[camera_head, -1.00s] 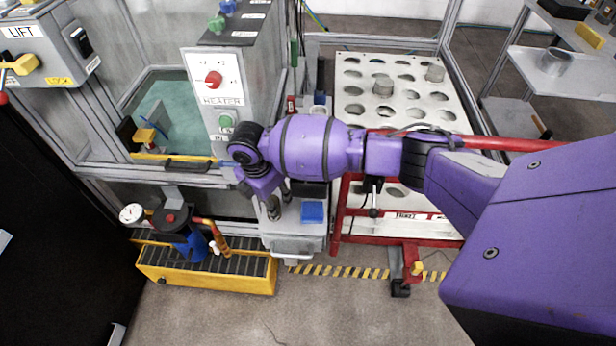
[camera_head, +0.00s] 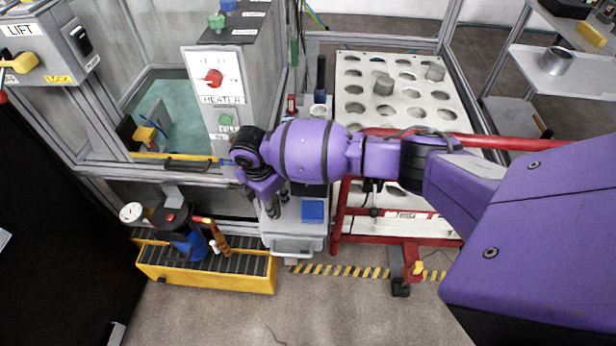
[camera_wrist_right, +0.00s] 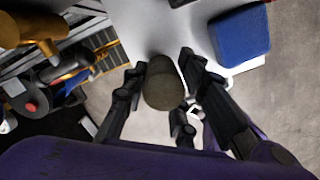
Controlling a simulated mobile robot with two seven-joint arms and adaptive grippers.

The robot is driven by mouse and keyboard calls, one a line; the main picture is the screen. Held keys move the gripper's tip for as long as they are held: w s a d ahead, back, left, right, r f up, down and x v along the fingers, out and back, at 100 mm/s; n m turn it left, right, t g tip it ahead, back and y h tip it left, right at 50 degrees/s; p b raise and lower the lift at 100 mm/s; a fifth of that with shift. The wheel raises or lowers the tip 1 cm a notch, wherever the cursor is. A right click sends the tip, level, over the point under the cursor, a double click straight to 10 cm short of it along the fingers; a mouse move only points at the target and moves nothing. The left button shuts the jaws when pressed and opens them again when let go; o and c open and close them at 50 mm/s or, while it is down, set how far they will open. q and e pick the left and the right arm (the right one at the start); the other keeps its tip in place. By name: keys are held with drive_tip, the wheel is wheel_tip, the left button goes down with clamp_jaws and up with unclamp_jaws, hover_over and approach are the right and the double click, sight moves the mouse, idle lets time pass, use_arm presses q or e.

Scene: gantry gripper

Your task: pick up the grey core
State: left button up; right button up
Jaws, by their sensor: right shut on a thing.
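My right gripper (camera_wrist_right: 160,78) is shut on a grey core (camera_wrist_right: 163,88), a short round cylinder, in the right wrist view. The fingers lie along both sides of it. In the head view the same gripper (camera_head: 276,203) points down over the pale bench with the blue block (camera_head: 313,211); the core is hard to make out there. My left gripper is in neither view.
The heater box (camera_head: 215,65) stands behind my right gripper. A yellow crate (camera_head: 205,279) with a blue device (camera_head: 188,243) is at lower left. A red frame (camera_head: 337,215) borders the perforated table. Open floor (camera_head: 300,310) lies in front.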

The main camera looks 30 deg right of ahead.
drive_tip(key=r, duration=0.3)
drive_tip(key=shift+w, duration=0.2)
drive_tip(key=s+a+r+p, duration=0.2)
drive_tip(key=s+a+r, duration=0.7)
drive_tip(key=s+r, duration=0.1)
drive_tip(key=shift+s+a, duration=0.15)
drive_tip(key=shift+s, duration=0.3)
drive_tip(key=shift+r, duration=0.15)
